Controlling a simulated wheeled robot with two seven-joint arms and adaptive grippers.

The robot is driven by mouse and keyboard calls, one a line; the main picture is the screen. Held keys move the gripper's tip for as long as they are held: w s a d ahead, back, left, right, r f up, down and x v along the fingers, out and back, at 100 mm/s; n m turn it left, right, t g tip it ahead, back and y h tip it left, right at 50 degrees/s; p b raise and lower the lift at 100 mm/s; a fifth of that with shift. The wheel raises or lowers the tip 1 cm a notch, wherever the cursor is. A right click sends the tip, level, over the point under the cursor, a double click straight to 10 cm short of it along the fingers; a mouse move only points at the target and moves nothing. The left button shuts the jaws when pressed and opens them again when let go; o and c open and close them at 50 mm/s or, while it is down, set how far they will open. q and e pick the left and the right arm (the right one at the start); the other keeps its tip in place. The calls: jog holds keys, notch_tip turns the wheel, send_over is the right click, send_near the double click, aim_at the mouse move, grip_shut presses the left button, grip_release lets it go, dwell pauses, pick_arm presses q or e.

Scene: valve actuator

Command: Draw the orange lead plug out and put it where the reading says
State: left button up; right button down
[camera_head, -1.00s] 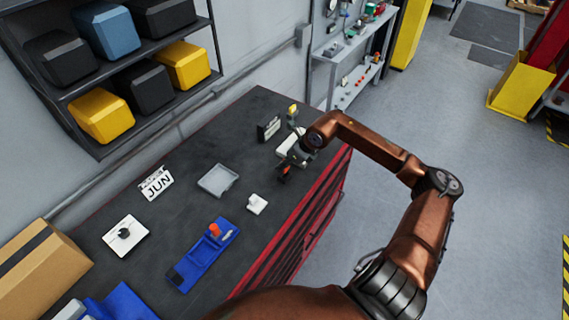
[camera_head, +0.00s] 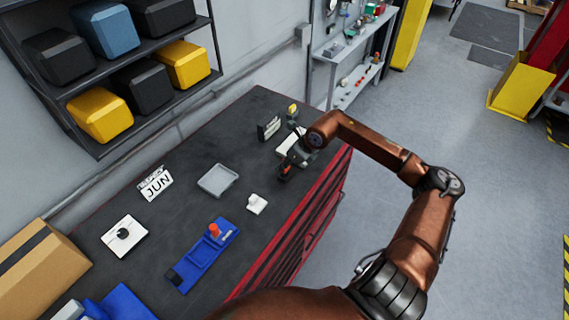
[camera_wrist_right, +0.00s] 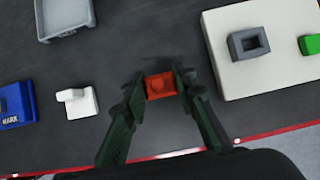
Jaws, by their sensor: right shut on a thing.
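The orange lead plug (camera_wrist_right: 160,83) is between the fingers of my right gripper (camera_wrist_right: 162,88), which is shut on it. In the head view the right gripper (camera_head: 287,168) holds the plug (camera_head: 285,171) beside the front of a white board (camera_head: 283,149). In the wrist view the board (camera_wrist_right: 232,80) is right of the gripper. It carries a grey block (camera_wrist_right: 249,42) with an open dark slot, and a green piece (camera_wrist_right: 310,43). A card reading JUN (camera_head: 157,184) stands at the back of the bench. My left gripper is not in view.
A grey tray (camera_head: 231,183), a small white block (camera_head: 256,204) and a blue holder (camera_head: 190,276) with an orange knob (camera_head: 214,230) stand on the bench. A white plate with a black dial (camera_head: 124,234) is farther left. Dark bench top is clear between them.

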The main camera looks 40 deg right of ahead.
jog(key=shift+f+b, duration=1)
jog(key=shift+f, duration=0.3)
jog(key=c, duration=1.5)
grip_release()
jog(key=v, duration=1.2)
jog(key=shift+d+f, duration=0.1)
